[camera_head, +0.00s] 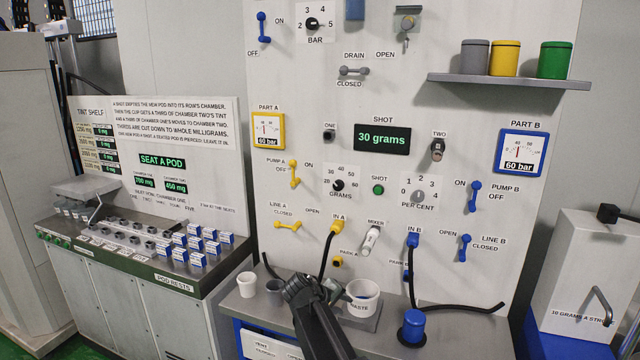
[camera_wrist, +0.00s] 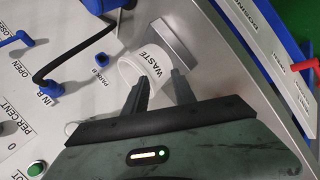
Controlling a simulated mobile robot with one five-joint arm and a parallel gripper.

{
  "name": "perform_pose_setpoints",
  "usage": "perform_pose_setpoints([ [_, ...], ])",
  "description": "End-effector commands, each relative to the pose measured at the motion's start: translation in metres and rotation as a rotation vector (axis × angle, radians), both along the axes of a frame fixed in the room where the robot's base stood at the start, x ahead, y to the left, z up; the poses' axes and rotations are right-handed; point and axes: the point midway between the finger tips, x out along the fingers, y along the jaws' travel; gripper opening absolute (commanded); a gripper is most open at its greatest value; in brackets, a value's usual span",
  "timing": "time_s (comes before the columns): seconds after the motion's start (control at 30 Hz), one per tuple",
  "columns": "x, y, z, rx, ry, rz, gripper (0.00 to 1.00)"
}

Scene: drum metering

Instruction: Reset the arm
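My gripper (camera_head: 328,286) is low over the grey counter at the bottom middle of the head view, just left of the white WASTE cup (camera_head: 362,304). In the wrist view my gripper (camera_wrist: 160,84) has its two dark fingers apart, with nothing visibly held between them. The WASTE cup (camera_wrist: 140,70) shows beyond the fingertips there. I cannot tell whether a finger touches the cup. My arm hides part of the counter in the head view.
A white cup (camera_head: 246,284) and a grey cup (camera_head: 275,291) stand left of my gripper. A blue capped container (camera_head: 412,325) stands to the right. Hoses hang from IN A (camera_head: 337,227) and IN B (camera_head: 413,240). The white mixer nozzle (camera_head: 370,240) projects above the WASTE cup.

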Motion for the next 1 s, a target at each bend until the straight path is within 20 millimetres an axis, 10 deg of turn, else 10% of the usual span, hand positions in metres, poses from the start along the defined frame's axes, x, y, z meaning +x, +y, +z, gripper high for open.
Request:
perform_pose_setpoints([
  [0.13,-0.102,-0.081,-0.044,0.275,0.173,-0.251,0.32],
  [0.4,-0.227,-0.107,-0.070,0.680,0.406,-0.519,0.32],
  [1.0,-0.233,-0.103,-0.071,0.718,0.427,-0.535,0.32],
])
